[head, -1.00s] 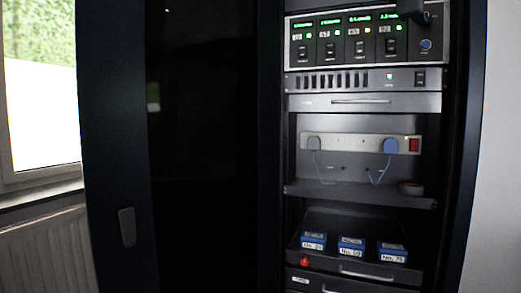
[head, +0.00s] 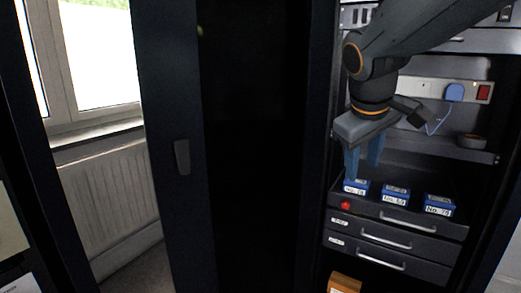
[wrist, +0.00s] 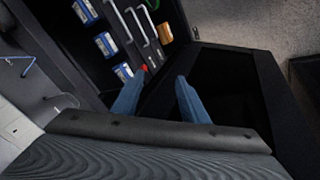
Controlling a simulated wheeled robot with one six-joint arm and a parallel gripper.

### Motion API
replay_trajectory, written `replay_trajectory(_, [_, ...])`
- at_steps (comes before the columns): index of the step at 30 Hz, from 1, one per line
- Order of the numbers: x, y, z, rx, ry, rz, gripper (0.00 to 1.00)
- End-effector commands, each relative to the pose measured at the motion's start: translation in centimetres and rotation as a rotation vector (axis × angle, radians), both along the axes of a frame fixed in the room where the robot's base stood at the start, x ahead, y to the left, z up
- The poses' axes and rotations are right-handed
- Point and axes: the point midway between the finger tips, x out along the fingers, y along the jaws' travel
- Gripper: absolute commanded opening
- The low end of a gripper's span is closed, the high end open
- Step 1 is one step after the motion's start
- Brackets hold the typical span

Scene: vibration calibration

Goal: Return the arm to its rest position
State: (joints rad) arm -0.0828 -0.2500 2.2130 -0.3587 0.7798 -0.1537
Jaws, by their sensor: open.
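My gripper (head: 362,168) hangs from my arm at the upper right of the head view. Its two blue fingers point down, apart, with nothing seen between them. In the head view the fingers appear just above and partly in front of the left blue box (head: 356,187). I cannot tell whether they touch it. In the wrist view the gripper (wrist: 158,80) also shows spread, blue fingers. The box row shows at the upper left there.
The middle box (head: 396,195) and right box (head: 439,209) stand in the open drawer (head: 458,229), with a red knob (head: 346,205). A shelf holds a tape-like roll (head: 472,142). The dark cabinet door (head: 181,220) stands left; an orange box (head: 344,284) lies below.

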Motion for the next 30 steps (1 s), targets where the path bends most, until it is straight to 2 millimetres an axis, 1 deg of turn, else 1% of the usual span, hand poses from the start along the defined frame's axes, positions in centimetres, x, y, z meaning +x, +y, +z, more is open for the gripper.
replay_trajectory(1, [-2.0,1.9,-2.6,0.048,0.051,-0.01,0.4])
replay_trajectory(3, [-4.7,4.0,-5.5,0.111,0.118,-0.034,0.4])
replay_trajectory(6, [-8.3,6.5,-8.9,0.182,0.204,-0.072,0.4])
replay_trajectory(9, [-11.7,8.5,-11.5,0.238,0.279,-0.11,0.4])
replay_trajectory(16, [-19.2,11.7,-16.0,0.326,0.44,-0.199,0.4])
replay_trajectory(18, [-18.6,10.9,-14.6,0.325,0.426,-0.218,0.4])
replay_trajectory(26, [-18.2,8.8,-12.0,0.322,0.414,-0.281,0.4])
replay_trajectory(30, [-18.2,7.2,-10.2,0.321,0.406,-0.328,0.4])
